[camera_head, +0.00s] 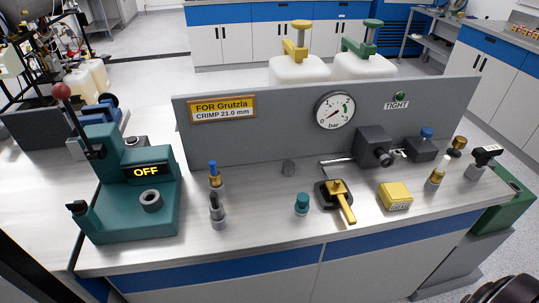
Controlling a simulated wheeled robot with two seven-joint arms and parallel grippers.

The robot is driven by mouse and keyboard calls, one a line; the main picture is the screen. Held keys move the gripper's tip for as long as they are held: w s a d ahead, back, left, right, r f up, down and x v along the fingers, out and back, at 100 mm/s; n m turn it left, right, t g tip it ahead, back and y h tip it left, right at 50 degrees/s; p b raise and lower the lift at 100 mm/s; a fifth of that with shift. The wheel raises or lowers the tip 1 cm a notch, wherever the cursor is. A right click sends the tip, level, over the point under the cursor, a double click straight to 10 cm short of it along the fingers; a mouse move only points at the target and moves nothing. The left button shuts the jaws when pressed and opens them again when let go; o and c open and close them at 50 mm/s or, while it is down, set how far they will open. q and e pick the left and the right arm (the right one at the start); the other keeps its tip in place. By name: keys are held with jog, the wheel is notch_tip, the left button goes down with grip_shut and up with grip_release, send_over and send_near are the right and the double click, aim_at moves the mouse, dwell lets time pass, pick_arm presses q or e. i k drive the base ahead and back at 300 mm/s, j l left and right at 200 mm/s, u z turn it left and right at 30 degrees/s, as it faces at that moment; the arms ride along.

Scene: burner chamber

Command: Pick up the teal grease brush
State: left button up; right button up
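A small teal-topped piece (302,202) with a grey lower part stands on the metal workbench (255,235), near its front middle. It is the only small loose teal thing I see on the bench. Its shape is too small to tell for sure that it is the grease brush, and no bristles show. It stands apart from the things around it, and no gripper is near it. Neither my left nor my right gripper shows in the head view.
A teal machine (125,205) reading OFF stands left. Blue-topped (214,177) and dark-topped (216,210) fittings stand left of the teal piece. A black base with a yellow lever (341,202) and a yellow block (394,196) stand right. A grey panel (245,145) rises behind.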

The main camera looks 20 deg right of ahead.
aim_at(302, 207)
jog(key=i+l+z, duration=0.1)
jog(key=z, duration=0.85)
jog(key=i+l, duration=0.05)
